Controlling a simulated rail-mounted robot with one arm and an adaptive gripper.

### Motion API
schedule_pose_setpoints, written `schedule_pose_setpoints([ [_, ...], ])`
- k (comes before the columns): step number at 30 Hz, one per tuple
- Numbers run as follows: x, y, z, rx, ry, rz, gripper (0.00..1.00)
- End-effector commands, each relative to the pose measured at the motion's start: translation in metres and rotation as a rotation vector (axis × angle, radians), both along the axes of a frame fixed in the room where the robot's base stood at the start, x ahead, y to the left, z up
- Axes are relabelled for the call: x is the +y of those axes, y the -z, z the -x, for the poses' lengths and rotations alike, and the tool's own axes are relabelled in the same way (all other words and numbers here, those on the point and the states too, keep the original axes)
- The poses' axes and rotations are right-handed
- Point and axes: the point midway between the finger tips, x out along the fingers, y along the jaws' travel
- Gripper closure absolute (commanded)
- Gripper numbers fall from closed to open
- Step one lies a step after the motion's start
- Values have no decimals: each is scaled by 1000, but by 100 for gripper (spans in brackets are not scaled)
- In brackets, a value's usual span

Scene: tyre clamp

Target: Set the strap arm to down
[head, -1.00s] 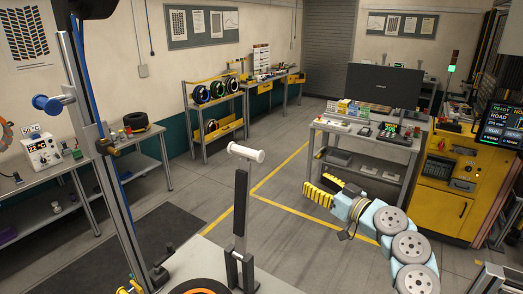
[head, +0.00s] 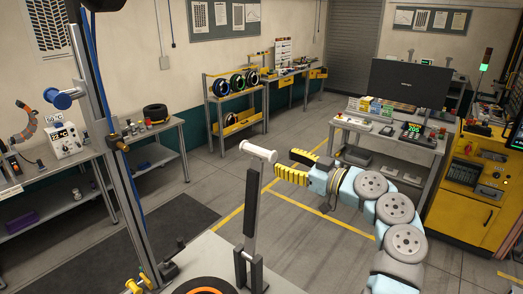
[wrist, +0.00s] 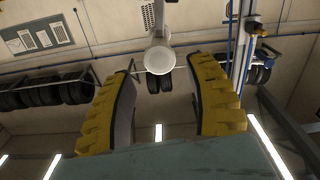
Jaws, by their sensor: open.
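The strap arm (head: 251,205) is a dark post standing nearly upright on a grey bracket in the head view. A white cylindrical roller handle (head: 258,151) lies crosswise at its top. My gripper (head: 288,164) has yellow ridged fingers, open and empty. It is just right of the handle at about its height in the picture, with a small gap visible. In the wrist view the handle's round white end (wrist: 159,60) shows between and beyond the two open fingers (wrist: 162,85). Contact is not visible.
A tall metal column (head: 110,150) with a blue hose stands left of the strap arm. A black tyre with an orange ring (head: 205,290) is partly visible at the bottom edge. A workbench (head: 395,150) and yellow cabinet (head: 465,185) stand behind my arm.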

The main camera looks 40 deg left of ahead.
Motion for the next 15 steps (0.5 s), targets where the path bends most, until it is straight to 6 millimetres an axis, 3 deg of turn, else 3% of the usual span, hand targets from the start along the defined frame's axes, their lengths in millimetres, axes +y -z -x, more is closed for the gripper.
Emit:
schedule_pose_setpoints([
  [9, 56, -1, 3, 3, -3, 0, 44],
  [15, 78, 1, 4, 4, -4, 2, 44],
])
